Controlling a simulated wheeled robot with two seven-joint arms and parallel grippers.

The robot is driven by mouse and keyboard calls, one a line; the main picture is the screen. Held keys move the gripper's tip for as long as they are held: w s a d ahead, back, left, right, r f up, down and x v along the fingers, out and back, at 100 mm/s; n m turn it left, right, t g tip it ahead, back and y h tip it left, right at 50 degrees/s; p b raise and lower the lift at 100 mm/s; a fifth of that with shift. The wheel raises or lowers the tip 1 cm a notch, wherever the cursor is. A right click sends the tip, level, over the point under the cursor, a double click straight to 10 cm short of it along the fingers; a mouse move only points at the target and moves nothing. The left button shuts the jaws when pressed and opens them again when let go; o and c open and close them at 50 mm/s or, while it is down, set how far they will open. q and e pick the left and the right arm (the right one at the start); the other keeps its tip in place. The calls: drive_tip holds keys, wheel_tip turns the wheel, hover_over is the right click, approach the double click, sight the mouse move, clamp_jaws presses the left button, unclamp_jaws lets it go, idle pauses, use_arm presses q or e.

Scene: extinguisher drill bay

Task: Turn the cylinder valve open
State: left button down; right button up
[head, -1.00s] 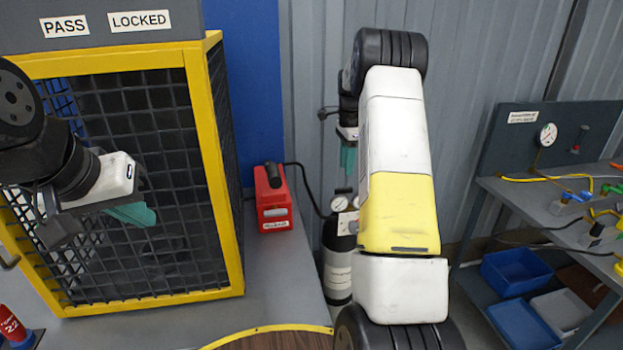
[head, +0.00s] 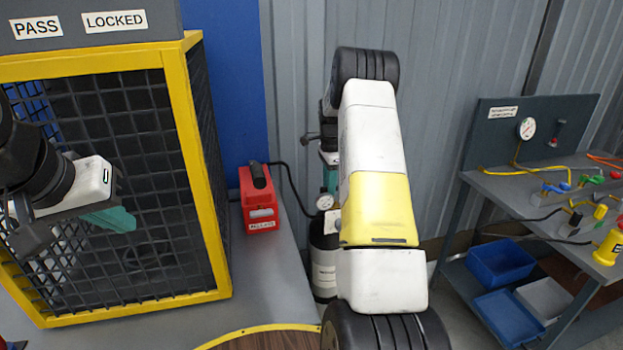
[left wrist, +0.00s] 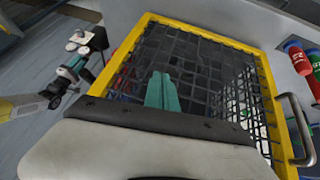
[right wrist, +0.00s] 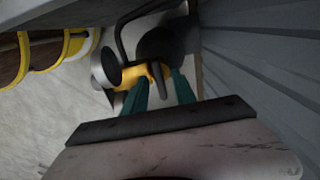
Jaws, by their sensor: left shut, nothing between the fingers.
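The gas cylinder (head: 324,270), black with a white label, stands on the floor behind my right arm, which hides part of it. A round gauge (head: 325,201) sits at its top. In the right wrist view the brass-yellow valve (right wrist: 140,74) lies on the dark cylinder top, with a dark grey handle (right wrist: 158,82) projecting from it. My right gripper (right wrist: 158,90) is open, its teal fingers on either side of the handle; contact cannot be told. In the head view its fingers (head: 329,158) are partly hidden. My left gripper (head: 122,218) is shut and empty before the mesh cage.
The yellow-framed mesh cage (head: 178,130) stands at left. A red box (head: 260,205) with a black hose is on the grey bench beside the cylinder. A workbench (head: 500,180) with gauge board and blue bins stands at right. A corrugated wall is behind the cylinder.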

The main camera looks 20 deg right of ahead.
clamp_jaws()
drive_tip(key=shift+n, duration=0.3)
drive_tip(key=n, duration=0.3)
drive_tip(key=shift+n, duration=0.4)
drive_tip(key=n, duration=0.4)
drive_tip(key=shift+r, duration=0.1)
drive_tip(key=n, duration=0.5)
drive_tip(key=shift+n, duration=2.2)
drive_tip(key=shift+o, duration=0.2)
unclamp_jaws()
